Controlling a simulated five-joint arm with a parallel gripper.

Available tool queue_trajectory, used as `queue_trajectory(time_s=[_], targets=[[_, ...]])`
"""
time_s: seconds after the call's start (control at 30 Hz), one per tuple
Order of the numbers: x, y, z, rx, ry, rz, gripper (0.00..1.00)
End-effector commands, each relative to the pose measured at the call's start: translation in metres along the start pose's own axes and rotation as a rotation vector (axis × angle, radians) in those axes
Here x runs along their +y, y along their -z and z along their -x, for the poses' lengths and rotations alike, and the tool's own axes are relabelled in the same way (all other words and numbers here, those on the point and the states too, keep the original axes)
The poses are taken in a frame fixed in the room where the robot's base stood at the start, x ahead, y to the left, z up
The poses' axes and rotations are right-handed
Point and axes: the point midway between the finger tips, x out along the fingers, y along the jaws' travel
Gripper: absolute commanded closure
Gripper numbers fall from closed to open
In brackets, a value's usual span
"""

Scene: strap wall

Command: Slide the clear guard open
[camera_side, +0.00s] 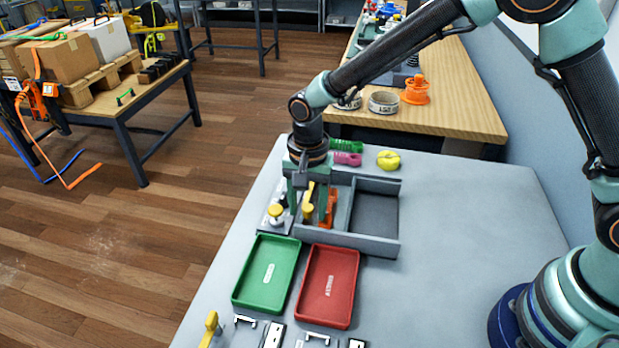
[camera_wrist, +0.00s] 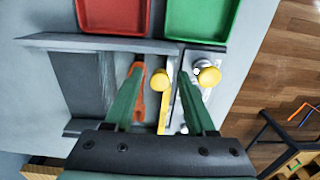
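My gripper (camera_side: 308,209) points down over the left part of a grey divided tray (camera_side: 350,241). Its two green fingers stand apart, and the gap also shows in the wrist view (camera_wrist: 160,75). A yellow knob (camera_wrist: 160,82) with a yellow strip below it lies between the fingers, with space on both sides; it shows in the side view too (camera_side: 308,211). The clear guard's outline is hard to make out; whether this knob belongs to it I cannot tell. An orange piece (camera_wrist: 138,92) lies beside the left finger in the wrist view.
A second yellow knob (camera_wrist: 208,76) stands on a silver plate outside the right finger. A green tray (camera_side: 267,274) and a red tray (camera_side: 328,286) lie in front. The tray's right compartment (camera_side: 374,213) is empty. A yellow round piece (camera_side: 388,160) lies behind.

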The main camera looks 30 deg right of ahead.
Motion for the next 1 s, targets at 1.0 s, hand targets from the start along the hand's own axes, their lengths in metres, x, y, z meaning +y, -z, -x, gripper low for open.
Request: queue_trajectory(time_s=[1.0], targets=[[0.003, 0.000, 0.055, -0.003, -0.009, -0.001, 0.49]])
